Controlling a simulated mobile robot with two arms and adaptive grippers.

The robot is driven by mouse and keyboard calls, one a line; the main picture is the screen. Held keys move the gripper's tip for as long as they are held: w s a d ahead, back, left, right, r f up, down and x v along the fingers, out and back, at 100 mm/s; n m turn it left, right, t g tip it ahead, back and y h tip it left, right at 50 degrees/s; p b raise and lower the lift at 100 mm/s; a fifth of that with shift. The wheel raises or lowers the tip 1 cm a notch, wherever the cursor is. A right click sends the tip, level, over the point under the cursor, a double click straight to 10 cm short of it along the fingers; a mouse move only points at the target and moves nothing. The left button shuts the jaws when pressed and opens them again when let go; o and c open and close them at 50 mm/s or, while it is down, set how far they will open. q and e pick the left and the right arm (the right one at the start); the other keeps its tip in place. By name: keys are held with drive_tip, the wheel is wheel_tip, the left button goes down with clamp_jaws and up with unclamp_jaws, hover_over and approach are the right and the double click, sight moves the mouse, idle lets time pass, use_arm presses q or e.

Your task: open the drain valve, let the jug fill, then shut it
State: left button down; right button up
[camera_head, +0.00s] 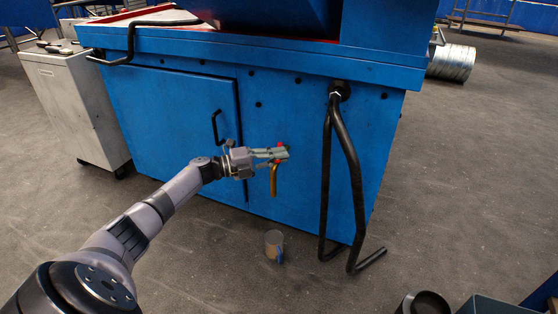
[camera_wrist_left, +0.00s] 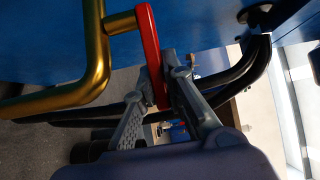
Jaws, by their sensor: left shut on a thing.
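The drain valve is on the front of the blue cabinet. Its red lever (camera_head: 281,145) is mostly covered by my gripper in the head view, and a brass spout (camera_head: 273,181) bends down below it. In the left wrist view the red lever (camera_wrist_left: 152,50) stands beside the brass pipe (camera_wrist_left: 96,50). My left gripper (camera_head: 279,154) is shut on the red lever, whose lower end sits between the fingers (camera_wrist_left: 160,88). I cannot make out any liquid. My right gripper is not in view.
The blue cabinet (camera_head: 170,110) has a door with a black handle (camera_head: 215,127). Bent black bars (camera_head: 348,160) hang to the right of the valve, down near the floor. A grey cart (camera_head: 75,105) stands at the left. Floor around the jug is clear.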

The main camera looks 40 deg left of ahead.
use_arm(q)
drive_tip(key=c, duration=1.6)
unclamp_jaws()
drive_tip(key=shift+c, duration=0.2)
drive_tip(key=v, duration=1.2)
drive_tip(key=shift+d+f, duration=0.1)
